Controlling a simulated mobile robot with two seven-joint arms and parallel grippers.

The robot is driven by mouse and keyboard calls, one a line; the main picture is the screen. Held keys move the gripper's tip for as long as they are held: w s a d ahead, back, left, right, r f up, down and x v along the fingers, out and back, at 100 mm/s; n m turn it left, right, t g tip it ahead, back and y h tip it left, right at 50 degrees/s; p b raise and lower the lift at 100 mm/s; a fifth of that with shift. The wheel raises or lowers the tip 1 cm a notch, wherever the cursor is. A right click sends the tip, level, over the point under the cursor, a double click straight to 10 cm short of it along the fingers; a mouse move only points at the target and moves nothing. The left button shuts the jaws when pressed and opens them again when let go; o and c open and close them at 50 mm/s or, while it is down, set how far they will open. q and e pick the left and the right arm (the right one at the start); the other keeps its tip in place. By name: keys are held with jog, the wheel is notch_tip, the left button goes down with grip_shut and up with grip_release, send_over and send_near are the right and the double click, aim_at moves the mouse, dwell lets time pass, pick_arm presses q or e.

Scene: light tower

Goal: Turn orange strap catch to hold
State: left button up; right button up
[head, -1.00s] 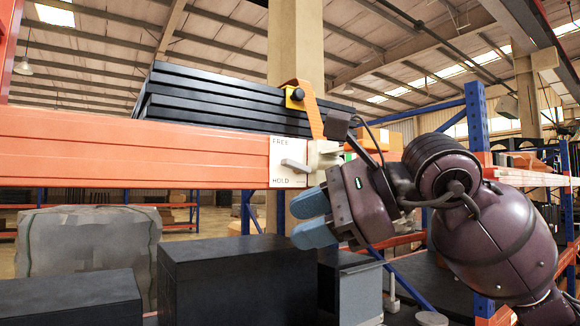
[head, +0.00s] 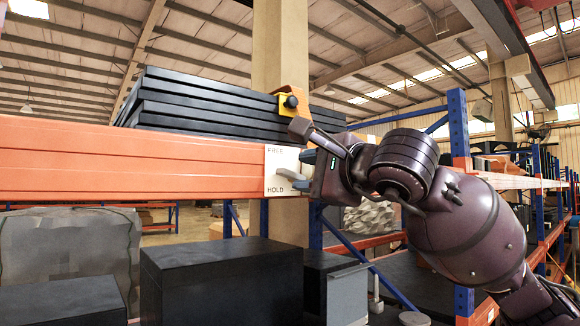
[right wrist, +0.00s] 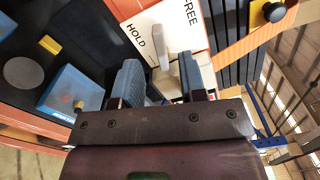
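The catch is a pale grey lever (head: 290,175) on a white plate (head: 275,159) marked FREE above and HOLD below, fixed to the orange beam. Its tip points left, between the two words. In the right wrist view the lever (right wrist: 160,48) stands just ahead of the gap between my fingers. My right gripper (head: 305,171) is open at the plate's right edge, one finger above the other; it also shows in the right wrist view (right wrist: 160,82). Whether a finger touches the lever, I cannot tell. The orange strap (head: 297,100) is partly hidden by my arm. My left gripper is not in view.
Black boxes (head: 220,280) stand below.

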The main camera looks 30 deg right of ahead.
aim_at(291, 174)
jog(key=shift+w+a+p, duration=0.2)
jog(key=shift+w+p, duration=0.55)
jog(key=shift+w, duration=1.8)
grip_shut()
